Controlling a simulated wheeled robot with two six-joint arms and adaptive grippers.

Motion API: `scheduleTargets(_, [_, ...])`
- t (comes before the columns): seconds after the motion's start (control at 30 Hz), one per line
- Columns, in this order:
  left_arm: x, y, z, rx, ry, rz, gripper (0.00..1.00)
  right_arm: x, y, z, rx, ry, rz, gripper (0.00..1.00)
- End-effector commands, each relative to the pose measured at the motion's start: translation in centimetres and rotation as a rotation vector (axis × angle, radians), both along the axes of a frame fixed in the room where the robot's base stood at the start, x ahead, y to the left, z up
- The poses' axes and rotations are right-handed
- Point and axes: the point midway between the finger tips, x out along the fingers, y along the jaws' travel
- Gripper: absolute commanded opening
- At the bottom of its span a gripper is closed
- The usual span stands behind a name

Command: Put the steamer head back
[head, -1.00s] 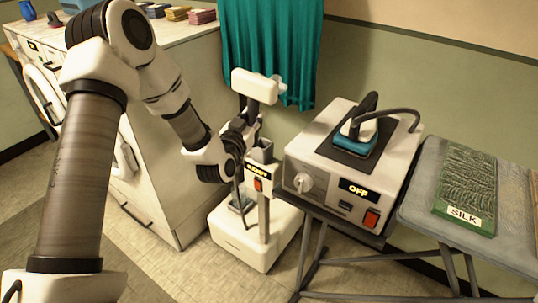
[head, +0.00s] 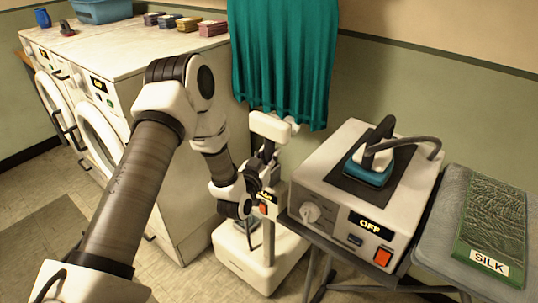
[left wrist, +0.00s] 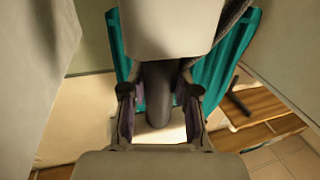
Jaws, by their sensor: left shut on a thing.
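The white steamer head (head: 270,125) is held upright above the steamer stand (head: 258,255), a white base with a pole. My left gripper (head: 258,165) is shut around the head's dark handle (left wrist: 158,95), seen between the two fingers in the left wrist view. The white head fills the top of that view. A box with a lit sign and an orange switch (head: 264,209) sits on the pole, partly covered by my gripper. The gripper also hides the pole's top, so I cannot tell whether the head touches a holder. My right gripper is not in view.
A teal curtain (head: 282,65) hangs close behind the steamer head. An iron (head: 375,160) rests on a boxy station marked OFF (head: 330,190) just right of the stand. A SILK cloth (head: 495,225) lies at far right. White washers (head: 130,60) stand left.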

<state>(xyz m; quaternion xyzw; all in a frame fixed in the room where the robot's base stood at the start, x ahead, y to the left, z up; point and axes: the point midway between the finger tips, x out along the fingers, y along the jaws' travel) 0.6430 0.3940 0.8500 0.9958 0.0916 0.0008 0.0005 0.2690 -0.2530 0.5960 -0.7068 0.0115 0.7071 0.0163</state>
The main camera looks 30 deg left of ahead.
Motion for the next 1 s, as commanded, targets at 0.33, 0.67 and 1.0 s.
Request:
scheduleTargets(0.33, [0.0, 0.0, -0.2, 0.0, 0.001, 0.0, 0.55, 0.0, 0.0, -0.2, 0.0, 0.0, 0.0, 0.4])
scheduleTargets(0.67, [-0.8, -0.1, -0.1, -0.001, 0.003, 0.0, 0.55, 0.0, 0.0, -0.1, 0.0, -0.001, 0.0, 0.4])
scheduleTargets(1.0, [-8.8, -1.6, -0.2, -0.002, 0.006, 0.002, 0.55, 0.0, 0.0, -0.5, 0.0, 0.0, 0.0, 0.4])
